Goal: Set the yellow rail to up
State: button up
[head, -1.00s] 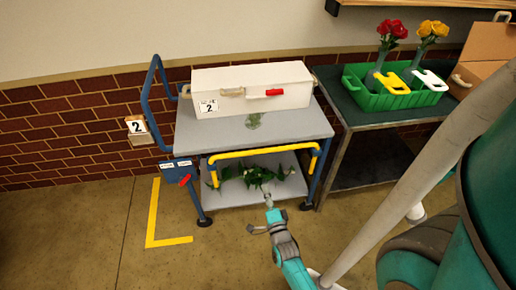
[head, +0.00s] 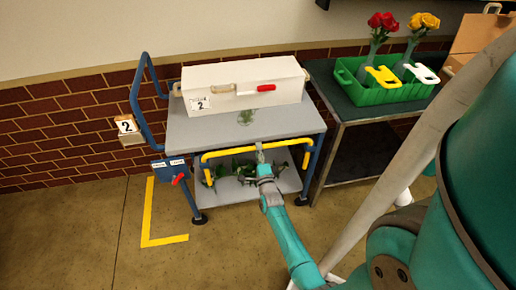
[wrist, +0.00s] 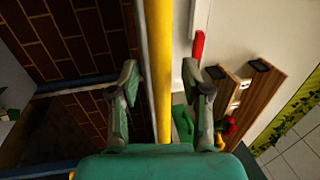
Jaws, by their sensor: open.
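The yellow rail (head: 230,151) runs along the front of the blue-framed cart, just below the top shelf, with its ends bent down at both sides. My gripper (head: 261,156) is at the rail's middle, right of its centre, in the head view. In the wrist view the yellow rail (wrist: 160,75) passes upright between the two open fingers of my gripper (wrist: 166,82), with space on both sides. Whether a finger touches it I cannot tell. A small red lever (head: 179,179) is on the blue panel at the cart's left.
A white box (head: 245,92) stands on the cart's top shelf (head: 200,130). Green leafy stems (head: 225,175) lie on the lower shelf behind the rail. A dark table (head: 345,103) with a green crate (head: 352,84) of flowers is on the right. Floor left of the yellow floor line (head: 147,215) is clear.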

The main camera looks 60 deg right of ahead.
jog(key=shift+w+d+r, duration=0.1)
jog(key=shift+w+d, duration=0.4)
jog(key=shift+d, duration=0.05)
jog(key=shift+c, duration=0.2)
grip_shut()
